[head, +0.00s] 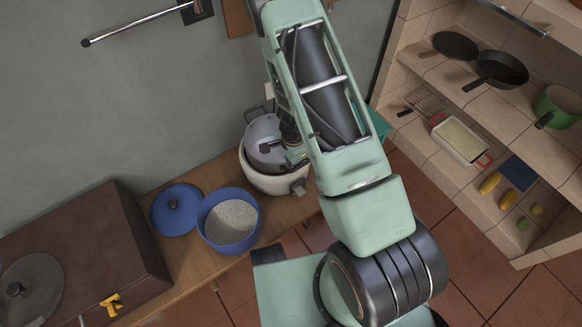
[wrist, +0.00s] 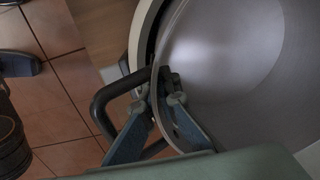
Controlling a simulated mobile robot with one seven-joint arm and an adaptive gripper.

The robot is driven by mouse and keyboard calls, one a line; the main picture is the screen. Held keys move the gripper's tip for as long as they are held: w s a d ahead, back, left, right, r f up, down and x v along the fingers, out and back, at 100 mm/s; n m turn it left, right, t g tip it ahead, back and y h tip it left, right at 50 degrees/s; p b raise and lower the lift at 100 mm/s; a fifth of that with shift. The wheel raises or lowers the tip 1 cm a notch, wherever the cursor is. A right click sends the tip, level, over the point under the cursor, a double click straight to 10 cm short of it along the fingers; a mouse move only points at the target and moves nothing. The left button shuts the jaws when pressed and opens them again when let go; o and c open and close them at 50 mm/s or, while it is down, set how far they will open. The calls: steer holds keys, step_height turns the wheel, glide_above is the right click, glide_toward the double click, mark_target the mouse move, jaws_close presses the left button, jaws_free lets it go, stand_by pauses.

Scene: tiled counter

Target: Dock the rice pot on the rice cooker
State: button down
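The grey metal rice pot (head: 262,130) is at the white rice cooker (head: 262,182), with its lower part inside the cooker's rim. It looks slightly tilted and off-centre; whether it is fully seated cannot be told. One dark loop handle (head: 255,114) shows on its far left side. My gripper (head: 290,152) is at the pot's near right side, partly hidden by my arm.
A blue pot (head: 230,218) of grain and a blue lid (head: 176,208) are on the wooden counter (head: 180,257). A brown box (head: 80,245) stands left. Tiled shelves (head: 455,90) hold pans and food at right. A wall rail (head: 135,22) is above.

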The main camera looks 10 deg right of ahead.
mark_target(298, 173)
steer(key=shift+s+d+f+b, duration=0.4)
steer(key=shift+s+d+f, duration=0.45)
steer(key=shift+s+f, duration=0.2)
steer(key=c, duration=2.4)
jaws_free()
steer(key=shift+r+g+p, duration=0.3)
steer(key=shift+r+p, duration=0.75)
steer(key=shift+p, duration=0.05)
steer(key=r+p, duration=0.3)
steer(key=r, duration=0.1)
steer(key=shift+s, duration=0.25)
steer(key=shift+a+r+p, duration=0.2)
steer(key=shift+r+p, duration=1.9)
steer(key=shift+r, duration=0.55)
steer(key=shift+a, duration=0.1)
